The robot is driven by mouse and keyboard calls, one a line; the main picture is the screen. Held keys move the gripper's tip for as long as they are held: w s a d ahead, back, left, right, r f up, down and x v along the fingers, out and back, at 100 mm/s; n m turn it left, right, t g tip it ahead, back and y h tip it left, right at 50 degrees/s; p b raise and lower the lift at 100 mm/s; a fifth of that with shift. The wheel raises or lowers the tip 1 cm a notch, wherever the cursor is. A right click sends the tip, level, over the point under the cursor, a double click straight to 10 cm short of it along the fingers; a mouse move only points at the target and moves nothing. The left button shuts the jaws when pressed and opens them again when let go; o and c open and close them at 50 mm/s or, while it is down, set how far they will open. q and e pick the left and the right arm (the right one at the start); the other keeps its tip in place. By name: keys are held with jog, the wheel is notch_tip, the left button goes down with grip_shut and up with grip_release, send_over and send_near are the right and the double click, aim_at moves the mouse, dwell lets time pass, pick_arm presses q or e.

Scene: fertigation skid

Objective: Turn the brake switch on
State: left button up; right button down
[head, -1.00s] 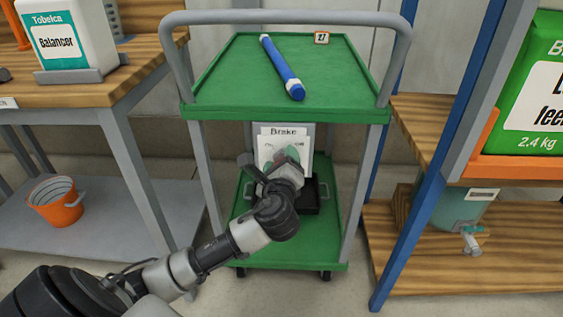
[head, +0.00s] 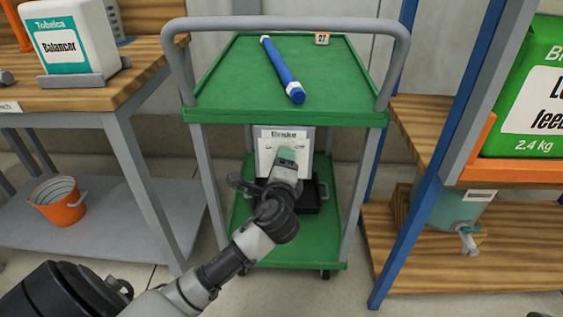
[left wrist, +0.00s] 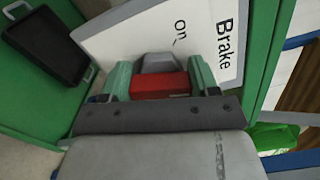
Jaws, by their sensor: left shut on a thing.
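The brake panel (head: 268,150) is a white plate headed "Brake" on the cart, below its top deck. In the left wrist view the panel (left wrist: 208,62) appears turned sideways, and the word "on" can be read. My left gripper (head: 285,160) is in front of the panel in the head view. In the left wrist view its green-tipped fingers (left wrist: 161,75) are shut on the brake switch, a red piece (left wrist: 158,86) with a grey block (left wrist: 160,62) beyond it. Most of the switch is hidden in the head view. My right gripper is not in view.
The green cart (head: 230,95) carries a blue rod (head: 283,68) on top. A black tray (head: 308,195) sits on its lower deck. A workbench (head: 100,95) stands left and a shelf with a blue post (head: 415,215) stands close on the right.

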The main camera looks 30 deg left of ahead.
pick_arm(q)
jog(key=shift+f+n, duration=0.1)
jog(key=shift+n, duration=0.9)
jog(key=n, duration=0.2)
jog(key=shift+f+n, duration=0.1)
jog(key=shift+n, duration=0.2)
jog(key=n, duration=0.3)
jog(key=shift+f+n, duration=0.1)
jog(key=shift+n, duration=2.2)
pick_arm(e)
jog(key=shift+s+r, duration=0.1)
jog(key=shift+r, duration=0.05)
pick_arm(q)
jog(key=o, duration=0.9)
